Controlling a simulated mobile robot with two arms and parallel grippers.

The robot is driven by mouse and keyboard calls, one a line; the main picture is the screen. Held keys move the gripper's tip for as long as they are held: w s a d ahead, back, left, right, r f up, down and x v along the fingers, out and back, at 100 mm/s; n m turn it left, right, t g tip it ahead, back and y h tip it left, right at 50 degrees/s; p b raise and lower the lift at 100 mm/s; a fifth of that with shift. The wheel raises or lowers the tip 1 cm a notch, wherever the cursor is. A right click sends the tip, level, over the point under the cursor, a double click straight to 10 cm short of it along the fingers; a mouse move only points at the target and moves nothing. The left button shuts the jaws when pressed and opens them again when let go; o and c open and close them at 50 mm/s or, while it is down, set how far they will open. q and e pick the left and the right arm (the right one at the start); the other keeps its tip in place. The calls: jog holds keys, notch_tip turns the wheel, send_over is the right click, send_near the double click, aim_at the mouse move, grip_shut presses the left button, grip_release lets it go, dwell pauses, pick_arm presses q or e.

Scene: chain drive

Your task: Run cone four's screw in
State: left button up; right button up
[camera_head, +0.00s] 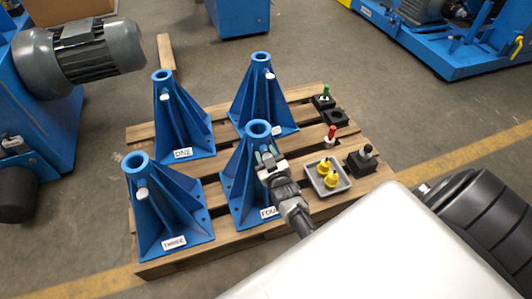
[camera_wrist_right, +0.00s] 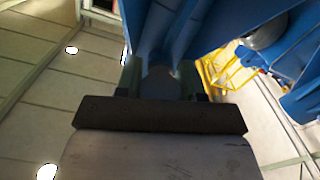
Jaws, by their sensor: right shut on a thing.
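Four blue cone stands are on a wooden pallet (camera_head: 185,250). Cone four (camera_head: 237,190), labelled FOUR, is at the front right. My right gripper (camera_head: 267,159) is at the upper side of cone four, below its ring top. In the right wrist view its fingers (camera_wrist_right: 160,78) are shut on a grey cylindrical screw head (camera_wrist_right: 160,88), with blue cone walls just beyond. The gripper hides this screw in the head view. My left gripper is not in view.
Right of cone four, a grey tray (camera_head: 316,188) holds yellow pieces (camera_head: 328,172). Near it are a red-topped piece (camera_head: 331,134), a black block with a knob (camera_head: 362,160) and a green-topped piece (camera_head: 325,94). A motor (camera_head: 85,52) on blue machinery stands left.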

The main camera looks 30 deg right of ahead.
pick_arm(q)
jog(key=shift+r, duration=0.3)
pick_arm(e)
jog(key=shift+s+f+m, duration=0.1)
jog(key=shift+f+m, duration=0.1)
jog(key=shift+m, duration=1.3)
jog(key=o, duration=0.9)
jog(key=shift+r, duration=0.1)
jog(key=shift+s+p, duration=0.25)
jog(key=shift+p, duration=0.1)
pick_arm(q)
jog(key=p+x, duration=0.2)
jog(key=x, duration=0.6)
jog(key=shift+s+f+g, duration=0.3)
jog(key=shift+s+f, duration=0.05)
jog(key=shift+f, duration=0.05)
pick_arm(e)
jog(key=v, duration=1)
jog(key=shift+s, duration=0.2)
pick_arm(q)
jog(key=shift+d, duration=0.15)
